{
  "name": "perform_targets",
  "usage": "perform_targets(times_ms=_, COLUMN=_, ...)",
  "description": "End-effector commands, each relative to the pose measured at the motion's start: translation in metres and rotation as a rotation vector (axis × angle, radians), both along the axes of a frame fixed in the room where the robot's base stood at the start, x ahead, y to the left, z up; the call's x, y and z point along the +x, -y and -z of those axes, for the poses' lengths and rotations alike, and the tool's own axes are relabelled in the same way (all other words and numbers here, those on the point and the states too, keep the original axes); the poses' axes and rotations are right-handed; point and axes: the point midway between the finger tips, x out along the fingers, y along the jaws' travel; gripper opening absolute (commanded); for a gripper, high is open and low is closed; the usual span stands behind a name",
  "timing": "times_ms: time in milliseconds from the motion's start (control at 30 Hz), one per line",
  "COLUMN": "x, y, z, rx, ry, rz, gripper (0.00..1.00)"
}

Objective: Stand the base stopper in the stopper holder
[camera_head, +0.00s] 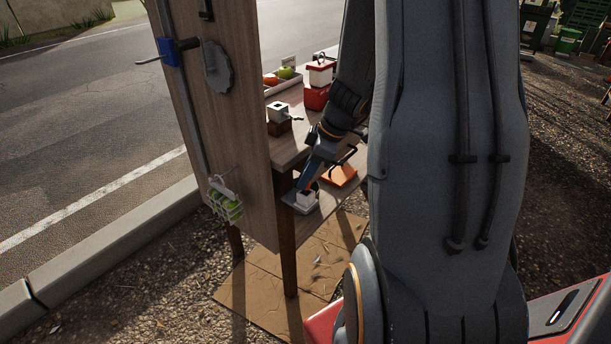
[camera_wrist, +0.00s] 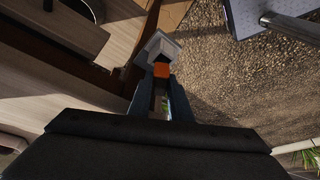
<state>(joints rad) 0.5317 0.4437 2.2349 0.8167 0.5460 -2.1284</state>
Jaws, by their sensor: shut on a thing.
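My gripper (camera_wrist: 164,90) is shut on a small part with an orange face (camera_wrist: 161,70) and a pale grey block (camera_wrist: 157,46) just beyond the fingertips; I take this to be the base stopper. In the head view my gripper (camera_head: 309,186) points down at the table's lower right side. A pale block (camera_head: 304,197) shows at its tip, over a flat grey plate (camera_head: 299,207). I cannot tell whether block and plate touch. An orange piece with a black handle (camera_head: 341,175) lies just right of the gripper. I cannot tell which thing is the stopper holder.
A tall wooden panel (camera_head: 240,120) stands left of my gripper, with a green bundle (camera_head: 225,200) hanging on it. A dark table leg (camera_head: 287,240) is below. A red box (camera_head: 316,97) and a grey device (camera_head: 279,112) stand on the tabletop. Gravel lies right.

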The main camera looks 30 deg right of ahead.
Motion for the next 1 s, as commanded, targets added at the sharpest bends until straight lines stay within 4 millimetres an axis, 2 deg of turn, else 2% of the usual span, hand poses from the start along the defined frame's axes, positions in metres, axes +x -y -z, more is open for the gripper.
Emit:
perform_targets(times_ms=467, x=0.000, y=0.000, z=0.009, rx=0.000, ry=0.000, rz=0.000, gripper=0.00)
perform_targets(times_ms=500, x=0.000, y=0.000, z=0.008, rx=0.000, ry=0.000, rz=0.000, gripper=0.24)
perform_targets(times_ms=600, x=0.000, y=0.000, z=0.008, rx=0.000, ry=0.000, rz=0.000, gripper=0.40)
perform_targets(times_ms=867, x=0.000, y=0.000, z=0.008, rx=0.000, ry=0.000, rz=0.000, gripper=0.40)
perform_targets(times_ms=1000, x=-0.001, y=0.003, z=-0.002, rx=-0.002, ry=0.004, rz=0.001, gripper=0.40)
